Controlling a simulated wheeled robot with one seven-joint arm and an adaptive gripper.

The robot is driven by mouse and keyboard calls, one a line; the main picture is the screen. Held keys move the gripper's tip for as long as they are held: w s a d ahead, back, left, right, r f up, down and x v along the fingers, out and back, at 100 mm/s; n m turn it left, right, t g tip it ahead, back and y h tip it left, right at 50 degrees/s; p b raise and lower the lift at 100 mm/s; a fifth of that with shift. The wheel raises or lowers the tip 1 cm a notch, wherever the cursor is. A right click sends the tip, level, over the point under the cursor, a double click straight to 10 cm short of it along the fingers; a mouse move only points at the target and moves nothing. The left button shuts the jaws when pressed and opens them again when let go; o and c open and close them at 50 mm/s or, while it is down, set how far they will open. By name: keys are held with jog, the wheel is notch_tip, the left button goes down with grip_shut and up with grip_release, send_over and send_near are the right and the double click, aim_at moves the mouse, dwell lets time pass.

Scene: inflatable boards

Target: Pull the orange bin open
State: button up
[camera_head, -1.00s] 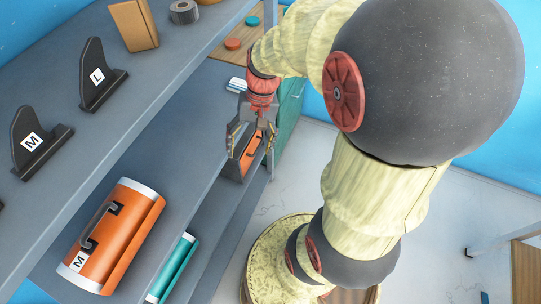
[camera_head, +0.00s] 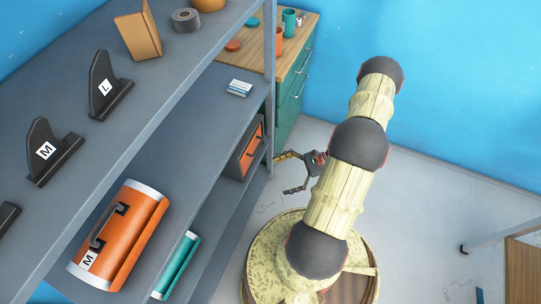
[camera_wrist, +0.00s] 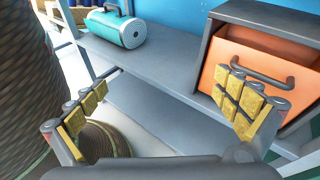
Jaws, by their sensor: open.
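The right finger overlaps the bin's lower front in that view.
An orange rolled board (camera_head: 140,215) and a teal roll (camera_head: 178,262) lie on the shelves. Black fins (camera_head: 105,95) stand on the top shelf (camera_head: 150,90). A green cabinet (camera_head: 290,105) stands behind the shelf end. Open floor (camera_head: 430,200) lies to the right.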

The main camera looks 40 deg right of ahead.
jog(key=w+d+f+m+t+h, duration=0.5)
jog(key=d+f+m+t, duration=0.2)
jog(key=d+m+t, duration=0.15)
jog(key=d+x, duration=0.1)
jog(key=x, duration=0.6)
jog(key=shift+w+r+t+h+b, duration=0.3)
jog(key=shift+w+t+b, duration=0.05)
jog(key=shift+w+b, duration=0.1)
jog(key=shift+a+n, duration=0.15)
jog(key=shift+n, duration=0.1)
jog(key=c, duration=0.3)
jog(key=c, duration=2.3)
grip_shut()
jog(key=shift+o, duration=0.7)
grip_release()
jog(key=o, duration=2.5)
jog(key=shift+c, duration=0.2)
